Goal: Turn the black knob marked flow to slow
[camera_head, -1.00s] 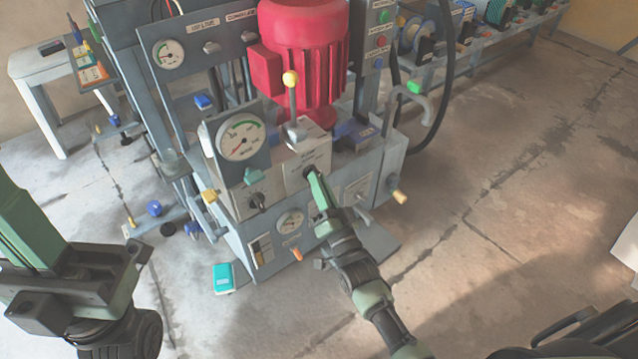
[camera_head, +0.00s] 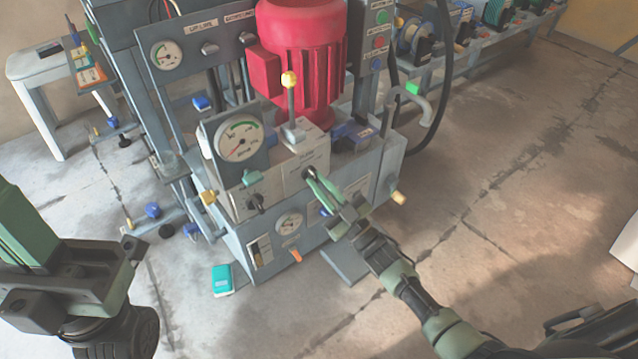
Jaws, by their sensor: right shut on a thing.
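A black knob (camera_head: 308,173) sits on the light front panel of the press's control box, below the red motor; its label is too small to read surely. My right gripper (camera_head: 312,180) is shut on this knob, reaching it from the lower right, and its fingers hide part of it. A second black knob (camera_head: 256,202) sits on the panel to the left, under the large dial gauge (camera_head: 239,140), clear of the gripper. My left arm's end (camera_head: 70,285) is at the lower left, away from the press; its fingertips cannot be made out.
A lever with a yellow ball (camera_head: 290,80) stands up behind the knob. A red motor (camera_head: 302,55) rises behind it. A teal box (camera_head: 222,280) lies on the floor. Floor to the right is clear.

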